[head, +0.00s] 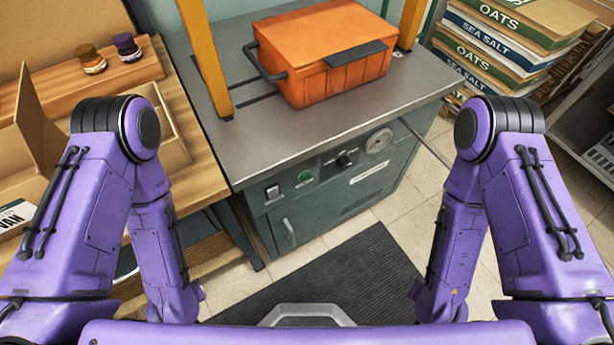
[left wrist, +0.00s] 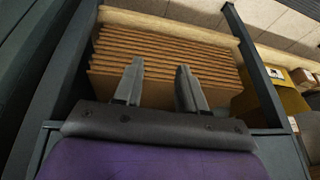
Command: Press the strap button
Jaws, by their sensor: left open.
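A strapping machine with a grey metal top (head: 262,140) and green cabinet stands ahead in the head view. Its front panel has a round green button (head: 305,177), a rocker switch (head: 273,192) at left, a black knob (head: 344,160) and a round gauge (head: 377,141) at right. The labels are too small to read. An orange case (head: 325,60) with a dark handle sits on the top, between yellow posts. My left gripper (left wrist: 158,82) is open with nothing between its fingers, in the left wrist view. Neither gripper shows in the head view, and nothing touches the button.
A wooden bench (head: 190,130) with two small jars stands left of the machine. Stacked oats and sea salt sacks (head: 480,50) are at the right. A dark ribbed mat (head: 330,275) lies before the machine. Flat cardboard (left wrist: 225,66) is stacked beyond my left fingers.

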